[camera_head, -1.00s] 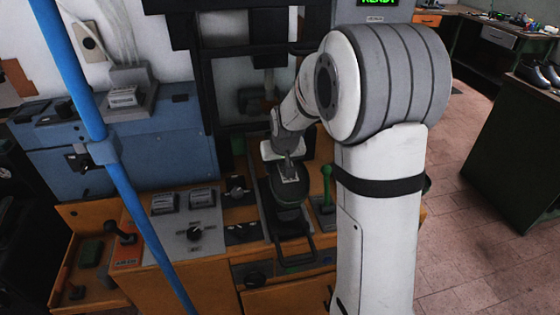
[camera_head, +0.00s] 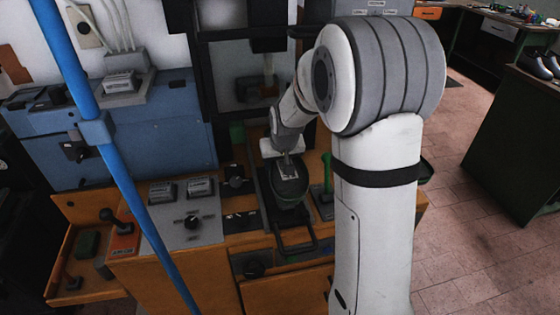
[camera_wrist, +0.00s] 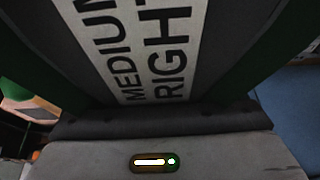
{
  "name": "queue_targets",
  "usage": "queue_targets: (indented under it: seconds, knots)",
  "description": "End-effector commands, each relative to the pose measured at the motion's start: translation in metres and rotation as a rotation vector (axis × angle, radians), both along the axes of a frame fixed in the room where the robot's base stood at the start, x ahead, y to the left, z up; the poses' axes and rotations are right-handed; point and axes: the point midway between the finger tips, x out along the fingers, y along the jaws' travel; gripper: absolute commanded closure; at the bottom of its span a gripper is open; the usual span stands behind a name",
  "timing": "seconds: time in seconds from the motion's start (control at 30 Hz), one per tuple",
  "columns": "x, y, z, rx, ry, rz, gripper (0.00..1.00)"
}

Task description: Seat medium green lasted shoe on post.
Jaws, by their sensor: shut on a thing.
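The green lasted shoe (camera_head: 290,186) looks very dark in the head view, with a pale label on top. It is over the black slide plate (camera_head: 268,212) on the press front. My gripper (camera_head: 287,156) is shut on the shoe from above. In the wrist view the label (camera_wrist: 150,50) reads MEDIUM RIGHT, with the shoe's dark green sides around it. The post is hidden under the shoe, so I cannot tell whether they touch.
A green-handled lever (camera_head: 327,172) stands close right of the shoe. Control panels with knobs (camera_head: 192,221) lie to the left. A blue pole (camera_head: 120,175) crosses the left foreground. The dark press frame (camera_head: 205,75) rises behind.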

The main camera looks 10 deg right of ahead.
Motion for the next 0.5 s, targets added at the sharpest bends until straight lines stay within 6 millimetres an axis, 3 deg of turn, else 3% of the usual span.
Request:
queue_targets:
  seconds: [0.5]
  knots:
    - [0.0006, -0.0017, -0.0032, 0.000, -0.003, -0.002, 0.82]
